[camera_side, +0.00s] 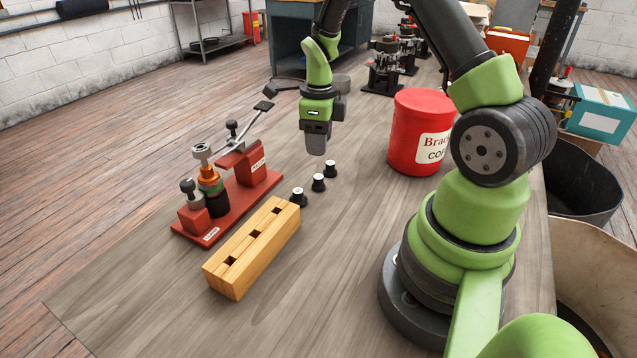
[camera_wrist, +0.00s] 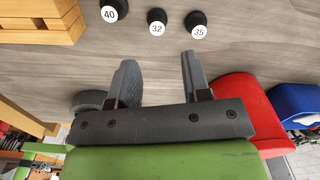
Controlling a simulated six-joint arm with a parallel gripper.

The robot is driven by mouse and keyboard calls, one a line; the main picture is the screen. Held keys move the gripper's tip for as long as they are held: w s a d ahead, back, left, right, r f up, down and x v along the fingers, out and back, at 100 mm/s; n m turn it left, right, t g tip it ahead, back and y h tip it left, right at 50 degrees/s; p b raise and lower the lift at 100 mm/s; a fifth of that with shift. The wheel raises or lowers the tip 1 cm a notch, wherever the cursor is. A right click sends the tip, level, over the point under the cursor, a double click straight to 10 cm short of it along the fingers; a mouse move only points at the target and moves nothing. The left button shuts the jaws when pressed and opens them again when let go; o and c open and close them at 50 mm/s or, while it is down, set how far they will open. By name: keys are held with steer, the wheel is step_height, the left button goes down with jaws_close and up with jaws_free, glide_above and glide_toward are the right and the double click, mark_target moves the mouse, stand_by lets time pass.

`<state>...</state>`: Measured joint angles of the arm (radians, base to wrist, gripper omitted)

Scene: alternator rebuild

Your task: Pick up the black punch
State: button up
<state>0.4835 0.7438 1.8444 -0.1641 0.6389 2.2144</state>
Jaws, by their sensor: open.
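Three small black pieces with white numbered tops stand in a row on the bench. In the wrist view they are the 40 piece (camera_wrist: 109,13), the 32 piece (camera_wrist: 157,20) and the 35 piece (camera_wrist: 196,23). They also show in the side view, the 40 piece (camera_side: 298,198) closest to the wooden block, then the 32 piece (camera_side: 318,184) and the 35 piece (camera_side: 330,170). I cannot tell which is the black punch. My gripper (camera_side: 317,148) hangs above the bench behind the row. In the wrist view its fingers (camera_wrist: 157,62) are apart, with nothing between them.
A wooden block (camera_side: 252,250) with square holes lies beside the row. A red-based lever press (camera_side: 228,205) stands to its left. A red can (camera_side: 417,130) stands right of my gripper. Several dark fixtures (camera_side: 385,70) stand at the back. The front bench is clear.

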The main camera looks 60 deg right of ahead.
mark_target(319, 177)
step_height(319, 177, down, 10)
steer(key=shift+s+a+r, duration=0.1)
steer(key=shift+a, duration=0.05)
steer(key=c, duration=0.7)
steer(key=shift+r, duration=0.1)
step_height(319, 177, up, 10)
steer(key=shift+f, duration=0.1)
stand_by(0.5)
